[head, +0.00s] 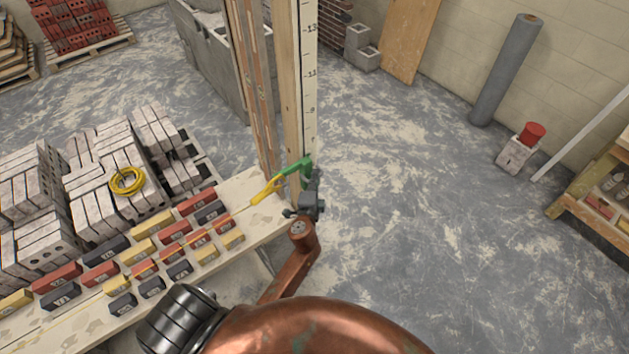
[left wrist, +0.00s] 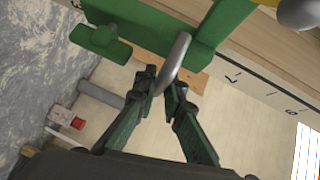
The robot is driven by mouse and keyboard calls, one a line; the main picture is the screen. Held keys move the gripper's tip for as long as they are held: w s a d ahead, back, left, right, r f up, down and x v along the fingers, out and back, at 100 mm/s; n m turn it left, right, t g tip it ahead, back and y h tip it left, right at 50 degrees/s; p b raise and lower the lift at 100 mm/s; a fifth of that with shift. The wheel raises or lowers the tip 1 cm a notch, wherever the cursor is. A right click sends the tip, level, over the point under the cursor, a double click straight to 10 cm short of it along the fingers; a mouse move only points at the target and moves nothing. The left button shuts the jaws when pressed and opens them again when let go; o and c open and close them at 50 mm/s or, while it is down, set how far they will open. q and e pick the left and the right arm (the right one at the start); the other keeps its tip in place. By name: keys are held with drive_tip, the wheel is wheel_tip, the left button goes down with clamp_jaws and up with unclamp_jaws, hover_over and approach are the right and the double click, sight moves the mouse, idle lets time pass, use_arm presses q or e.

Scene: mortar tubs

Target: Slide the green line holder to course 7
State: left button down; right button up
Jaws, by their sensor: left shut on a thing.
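The green line holder (head: 294,168) sits on an upright wooden post (head: 288,90) with a white numbered scale (head: 310,75) on its right side. It is below the mark that reads 9. A yellow piece (head: 266,191) sticks out from it to the lower left. In the left wrist view the green holder (left wrist: 150,22) shows close up, with a grey metal handle (left wrist: 177,58). My left gripper (head: 309,192) is at the holder; in the left wrist view its fingers (left wrist: 166,88) are closed around the handle. The scale mark beside the holder is hidden in the head view.
A plank table (head: 262,215) with several coloured labelled blocks stands left of the post. Behind it are stacks of grey bricks (head: 95,205) with a yellow coil (head: 127,180). A grey roll (head: 505,70) leans on the right wall.

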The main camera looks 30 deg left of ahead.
use_arm(q)
wheel_tip(320, 180, up, 6)
drive_tip(key=p, duration=0.4)
drive_tip(key=shift+r, duration=0.2)
drive_tip(key=c, duration=2)
unclamp_jaws()
drive_tip(key=shift+f, duration=0.15)
drive_tip(key=shift+s, duration=0.3)
drive_tip(key=v, duration=1.1)
drive_tip(key=shift+s+d, duration=0.15)
drive_tip(key=shift+d, duration=0.05)
